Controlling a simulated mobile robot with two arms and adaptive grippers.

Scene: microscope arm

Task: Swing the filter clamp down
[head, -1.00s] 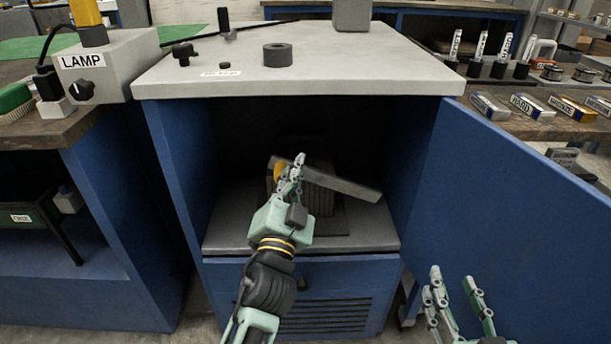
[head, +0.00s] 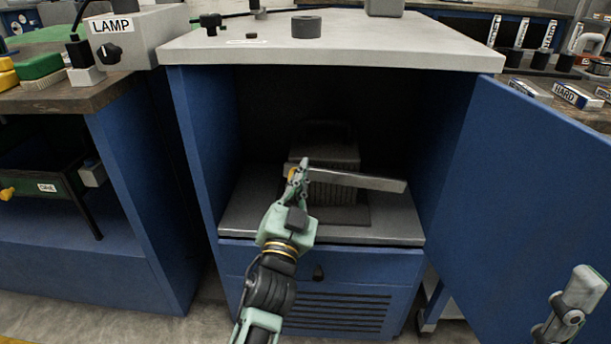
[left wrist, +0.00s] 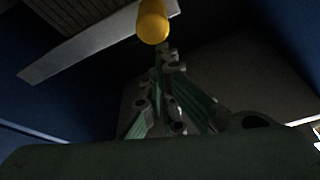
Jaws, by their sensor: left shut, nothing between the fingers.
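The filter clamp is a flat grey bar (head: 360,180) across the front of a ribbed grey filter block (head: 335,195) inside the open blue cabinet. It slopes slightly down to the right. A yellow knob (head: 292,174) shows at its left end, partly hidden by my left gripper (head: 302,164). That gripper is shut and empty, its fingertips at the knob. In the left wrist view the knob (left wrist: 153,22) is just beyond the shut fingertips (left wrist: 165,55), and the bar (left wrist: 95,45) runs to the left. I cannot tell whether they touch. My right gripper (head: 570,305) is partly in view at lower right.
The cabinet's blue door (head: 530,190) stands open on the right. The cabinet's side walls and worktop (head: 370,40) surround the opening. A drawer front (head: 345,270) is below. A lamp box (head: 130,35) stands at upper left.

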